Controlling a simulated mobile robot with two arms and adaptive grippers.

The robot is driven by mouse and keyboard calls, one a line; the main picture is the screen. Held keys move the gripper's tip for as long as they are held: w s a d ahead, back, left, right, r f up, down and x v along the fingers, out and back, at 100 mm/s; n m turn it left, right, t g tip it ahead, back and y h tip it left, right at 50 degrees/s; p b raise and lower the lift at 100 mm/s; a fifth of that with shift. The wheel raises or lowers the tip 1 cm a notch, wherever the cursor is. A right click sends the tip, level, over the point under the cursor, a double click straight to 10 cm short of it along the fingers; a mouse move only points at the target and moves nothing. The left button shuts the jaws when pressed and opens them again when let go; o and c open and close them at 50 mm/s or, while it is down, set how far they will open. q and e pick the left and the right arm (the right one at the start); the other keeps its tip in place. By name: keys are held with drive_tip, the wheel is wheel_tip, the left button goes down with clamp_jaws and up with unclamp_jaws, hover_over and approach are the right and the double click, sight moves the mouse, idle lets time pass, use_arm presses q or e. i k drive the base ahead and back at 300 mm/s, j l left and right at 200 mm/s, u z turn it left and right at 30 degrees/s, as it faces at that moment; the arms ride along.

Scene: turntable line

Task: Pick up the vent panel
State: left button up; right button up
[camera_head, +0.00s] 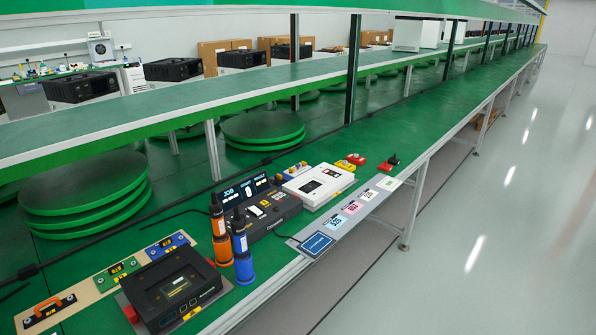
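I cannot tell for sure which thing is the vent panel. A tan board (83,291) at the lower left bears a dark piece with an orange handle (47,306), a green panel (117,272) and a blue panel (166,245). All three lie flat in a slanting row. A black boxy device (175,288) with a small screen sits just right of the board, close to the bench's front edge. Neither of my grippers shows in the head view, and nothing is seen held.
An orange-banded tool (220,236) and a blue-banded tool (241,252) stand upright beside the black device. A dark console (262,212), a white device (318,184) and a blue-screened tablet (316,243) sit farther right. A raised green shelf (270,85) runs behind. The floor at right is clear.

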sight(299, 169)
drive_tip(key=z, duration=1.25)
drive_tip(key=i+l+z, duration=0.3)
drive_tip(key=i, duration=0.35)
drive_tip(key=i+j+z, duration=0.1)
drive_tip(key=i+z, duration=0.15)
drive_tip(key=i, duration=2.35)
drive_tip(key=i+u, duration=0.3)
drive_tip(key=i+l+u, duration=0.3)
drive_tip(key=i, duration=0.15)
drive_tip(key=i+l+u, duration=0.15)
drive_tip(key=i+u, duration=0.2)
drive_tip(key=u, duration=2.05)
